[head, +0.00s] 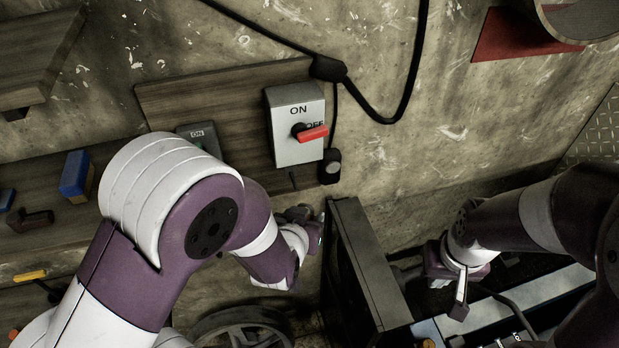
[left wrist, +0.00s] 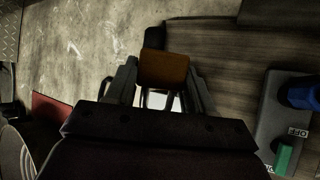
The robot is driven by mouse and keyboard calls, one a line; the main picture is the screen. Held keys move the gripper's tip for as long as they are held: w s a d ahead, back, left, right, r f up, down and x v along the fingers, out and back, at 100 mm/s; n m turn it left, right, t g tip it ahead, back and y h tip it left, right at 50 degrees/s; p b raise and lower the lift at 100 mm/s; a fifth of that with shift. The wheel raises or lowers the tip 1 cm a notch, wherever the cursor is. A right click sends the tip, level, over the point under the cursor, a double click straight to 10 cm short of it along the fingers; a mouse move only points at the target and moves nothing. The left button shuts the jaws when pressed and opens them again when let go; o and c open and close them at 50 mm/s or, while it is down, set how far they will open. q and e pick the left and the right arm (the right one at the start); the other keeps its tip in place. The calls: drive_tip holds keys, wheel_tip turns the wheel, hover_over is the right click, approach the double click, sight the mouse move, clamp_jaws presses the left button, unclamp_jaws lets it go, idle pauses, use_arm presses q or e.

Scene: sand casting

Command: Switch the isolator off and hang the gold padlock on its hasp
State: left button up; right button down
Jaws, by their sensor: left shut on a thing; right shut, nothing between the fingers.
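The isolator (head: 298,125) is a pale grey box on a wooden board on the wall. Its red handle (head: 313,133) points right, toward the OFF mark. A thin dark hasp (head: 293,179) hangs under the box. In the left wrist view, my left gripper (left wrist: 163,84) is shut on the gold padlock (left wrist: 163,67), whose shackle shows below the body against a white patch. In the head view, my left gripper (head: 312,218) is below the isolator, and the padlock cannot be made out. My right gripper (head: 459,306) is shut and empty at the lower right, away from the isolator.
A dark upright panel (head: 365,270) stands between my grippers. A black cable (head: 385,115) loops beside the isolator. A blue block (head: 76,174) sits at left.

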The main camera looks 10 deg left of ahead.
use_arm(q)
drive_tip(key=shift+w+a+b, duration=0.1)
drive_tip(key=shift+w+b, duration=0.15)
drive_tip(key=shift+b, duration=0.1)
drive_tip(key=w+a+f+b, duration=0.1)
drive_tip(key=w+a+b, duration=0.2)
drive_tip(key=w, duration=0.5)
drive_tip(key=shift+w+a+f, duration=0.15)
drive_tip(key=shift+a+f, duration=0.15)
drive_tip(key=shift+f, duration=0.1)
idle(0.5)
drive_tip(key=o, duration=1.2)
drive_tip(key=shift+b, duration=0.3)
